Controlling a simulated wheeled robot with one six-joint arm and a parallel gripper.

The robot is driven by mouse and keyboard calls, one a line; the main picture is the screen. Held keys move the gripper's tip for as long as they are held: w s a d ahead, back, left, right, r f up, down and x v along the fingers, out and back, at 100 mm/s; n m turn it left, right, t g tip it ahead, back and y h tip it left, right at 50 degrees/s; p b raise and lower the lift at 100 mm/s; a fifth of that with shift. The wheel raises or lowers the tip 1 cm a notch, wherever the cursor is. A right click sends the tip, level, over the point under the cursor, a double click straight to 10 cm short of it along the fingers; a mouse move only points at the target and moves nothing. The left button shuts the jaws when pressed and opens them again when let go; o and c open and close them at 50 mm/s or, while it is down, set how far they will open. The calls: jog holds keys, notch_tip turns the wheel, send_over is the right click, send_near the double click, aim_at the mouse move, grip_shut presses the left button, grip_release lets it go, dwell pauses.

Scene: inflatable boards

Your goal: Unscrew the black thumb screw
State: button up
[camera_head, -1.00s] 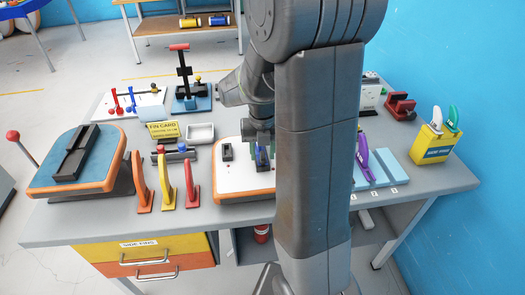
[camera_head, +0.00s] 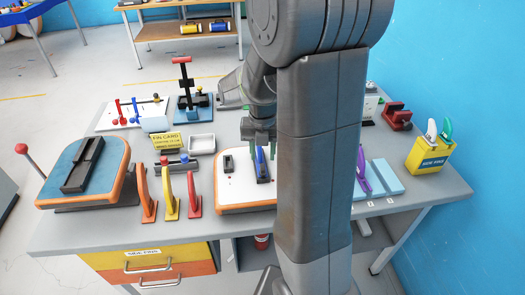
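A white board with an orange rim (camera_head: 236,211) lies at the front middle of the bench, partly hidden by my arm. A black fin box holding a blue fin (camera_head: 262,165) is on it. A small black block (camera_head: 228,164) sits to its left. I cannot make out the black thumb screw for certain; it is too small or hidden. My gripper (camera_head: 262,147) points down just above and behind the blue fin. Its fingertips are close to the fin, but I cannot tell whether they touch it or how far apart they are.
A blue board (camera_head: 112,160) with an orange rim lies at left. Orange, yellow and red fins (camera_head: 170,196) stand between the boards. A yellow card (camera_head: 167,142) and a white tray (camera_head: 202,142) lie behind. A purple fin (camera_head: 362,170) and a yellow fin bin (camera_head: 428,153) are at right.

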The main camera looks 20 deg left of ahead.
jog(key=shift+m, duration=1.3)
jog(key=shift+d+m, duration=0.1)
jog(key=shift+m, duration=1.9)
jog(key=shift+d+m, duration=0.1)
jog(key=shift+m, duration=1)
jog(key=shift+m+p, duration=0.3)
jog(key=shift+m, duration=0.6)
